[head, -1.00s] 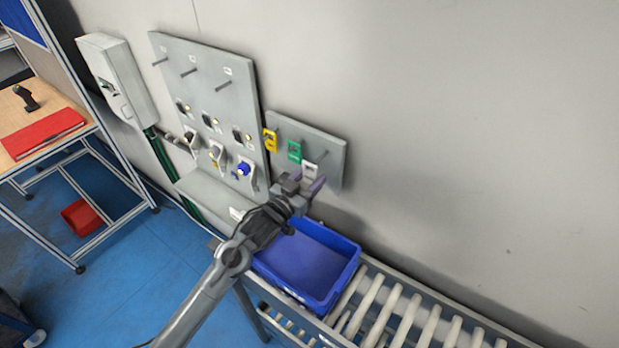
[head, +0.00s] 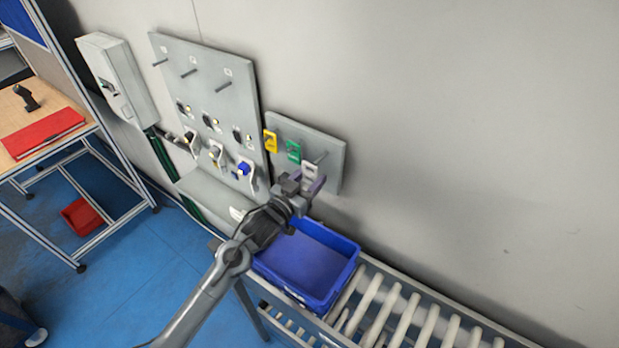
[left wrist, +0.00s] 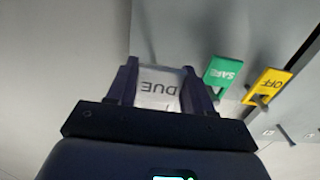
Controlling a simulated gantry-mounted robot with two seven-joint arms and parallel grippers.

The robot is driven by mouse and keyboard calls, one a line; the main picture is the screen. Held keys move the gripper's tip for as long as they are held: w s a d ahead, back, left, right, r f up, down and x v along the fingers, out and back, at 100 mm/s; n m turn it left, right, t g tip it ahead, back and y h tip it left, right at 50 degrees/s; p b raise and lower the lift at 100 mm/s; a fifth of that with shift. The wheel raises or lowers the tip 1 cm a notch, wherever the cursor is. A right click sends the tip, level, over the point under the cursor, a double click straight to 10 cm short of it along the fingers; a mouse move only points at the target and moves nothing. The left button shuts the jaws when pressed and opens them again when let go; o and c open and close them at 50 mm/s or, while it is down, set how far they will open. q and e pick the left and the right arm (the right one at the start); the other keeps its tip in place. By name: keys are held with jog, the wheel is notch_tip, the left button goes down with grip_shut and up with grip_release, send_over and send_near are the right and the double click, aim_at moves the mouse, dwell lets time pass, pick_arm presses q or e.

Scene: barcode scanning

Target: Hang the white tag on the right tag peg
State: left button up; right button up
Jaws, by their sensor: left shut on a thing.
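My left gripper (head: 308,184) is shut on the white tag (head: 309,170), close in front of the small grey peg board (head: 336,172). In the left wrist view the white tag (left wrist: 159,88) sits between the two fingers of my left gripper (left wrist: 160,85), with the letters DUE upside down. A bare peg (head: 321,158) sticks out at the right of the small board, just above and right of the tag. I cannot tell whether the tag touches the board or a peg. My right gripper is not in view.
A green tag (head: 293,151) and a yellow tag (head: 270,141) hang left of the white tag. A larger board (head: 240,95) with pegs and switches stands further left. A blue tray (head: 345,262) on the roller conveyor (head: 420,318) is below the gripper.

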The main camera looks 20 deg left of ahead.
aim_at(326, 162)
pick_arm(q)
jog(key=shift+b+x, duration=0.3)
jog(key=shift+x, duration=0.45)
jog(key=shift+w, duration=0.35)
dwell(0.5)
dwell(0.8)
jog(key=shift+x, duration=0.95)
dwell(0.9)
dwell(0.4)
jog(key=shift+f, duration=0.15)
dwell(0.4)
